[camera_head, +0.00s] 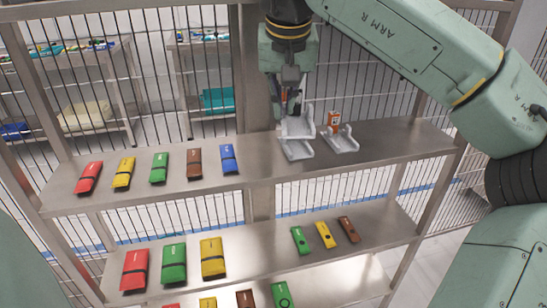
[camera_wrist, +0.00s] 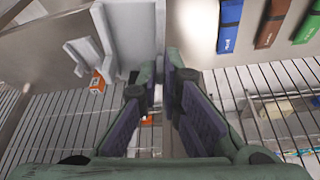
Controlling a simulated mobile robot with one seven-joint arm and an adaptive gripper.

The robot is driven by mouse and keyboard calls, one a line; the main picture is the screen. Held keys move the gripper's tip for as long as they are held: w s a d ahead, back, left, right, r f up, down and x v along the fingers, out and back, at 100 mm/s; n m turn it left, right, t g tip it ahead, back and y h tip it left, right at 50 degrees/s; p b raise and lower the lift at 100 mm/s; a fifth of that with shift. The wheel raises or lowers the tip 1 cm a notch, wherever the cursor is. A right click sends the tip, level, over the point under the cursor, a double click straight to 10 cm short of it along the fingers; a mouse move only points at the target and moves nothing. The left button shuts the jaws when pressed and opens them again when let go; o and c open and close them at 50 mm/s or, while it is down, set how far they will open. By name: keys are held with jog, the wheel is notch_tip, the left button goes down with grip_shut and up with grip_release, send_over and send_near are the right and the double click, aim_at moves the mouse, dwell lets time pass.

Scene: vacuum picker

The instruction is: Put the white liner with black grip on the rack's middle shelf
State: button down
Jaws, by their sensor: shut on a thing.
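My gripper (camera_head: 291,98) points down over the upper of the rack's shelves in view and is shut on the white liner (camera_head: 297,147). The liner is a pale, angled piece with raised sides, low over or on this shelf; I cannot tell whether it touches. In the wrist view the fingers (camera_wrist: 172,68) close at the edge of its large white face (camera_wrist: 130,30). Its black grip is mostly hidden by the fingers. The rack's upper shelf (camera_head: 255,170) and the shelf below it (camera_head: 265,245) are both in view.
A similar pale holder (camera_head: 341,142) with an orange-marked block (camera_head: 334,121) stands just right of the liner. A blue pack (camera_head: 228,158) and several other coloured packs line the shelf's left. The shelf's right end is clear. Wire mesh and an upright back the rack.

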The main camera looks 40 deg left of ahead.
jog(key=s+a+f+n+b, duration=0.1)
jog(key=s+a+f+n, duration=0.2)
jog(key=s+a, duration=0.8)
jog(key=shift+g+y, duration=0.3)
jog(key=shift+y, duration=0.1)
jog(key=w+d+f, duration=0.1)
jog(key=w, duration=0.1)
jog(key=w+d+f, duration=0.1)
jog(key=w+f, duration=0.1)
jog(key=w, duration=0.1)
jog(key=w+d+f, duration=0.1)
jog(key=w+d, duration=0.1)
jog(key=w, duration=0.1)
jog(key=shift+f+p, duration=0.25)
jog(key=shift+p, duration=0.1)
jog(key=w+f, duration=0.1)
jog(key=w+d+f, duration=0.1)
jog(key=w, duration=0.1)
jog(key=shift+w+d+f+p, duration=0.1)
jog(key=shift+w+f+p, duration=0.2)
jog(key=shift+f, duration=0.05)
jog(key=shift+f, duration=0.15)
jog(key=c, duration=1.8)
grip_release()
